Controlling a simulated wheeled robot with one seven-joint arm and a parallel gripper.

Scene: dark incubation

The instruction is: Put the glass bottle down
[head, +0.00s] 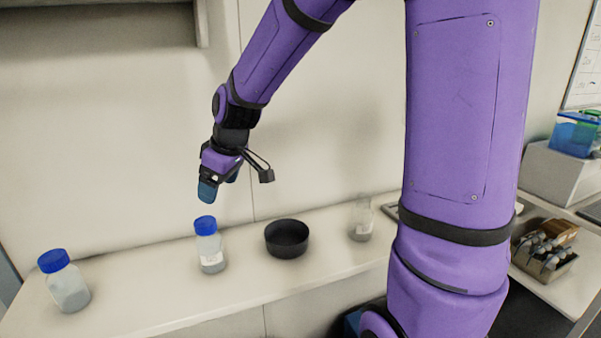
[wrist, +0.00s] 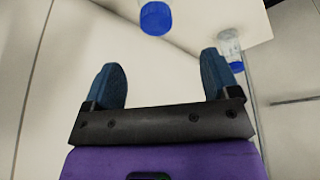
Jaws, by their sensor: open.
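A clear bottle with a blue cap and a pale label (head: 211,253) stands upright on the white counter, left of centre in the head view. My gripper (head: 219,186) is above this bottle, apart from it, fingers pointing down. In the wrist view my gripper (wrist: 162,72) is open, with nothing between its two blue fingers. A blue cap (wrist: 155,18) shows just beyond the fingertips. Another blue-capped bottle (wrist: 230,46) shows beside the right finger. A second blue-capped bottle (head: 68,286) stands at the far left in the head view.
A black bowl (head: 287,239) sits right of the middle bottle. An uncapped clear bottle (head: 361,219) stands farther right, partly beside my arm. The counter (head: 140,285) is free between the two blue-capped bottles. A wall rises behind it. A rack of small items (head: 545,252) is at right.

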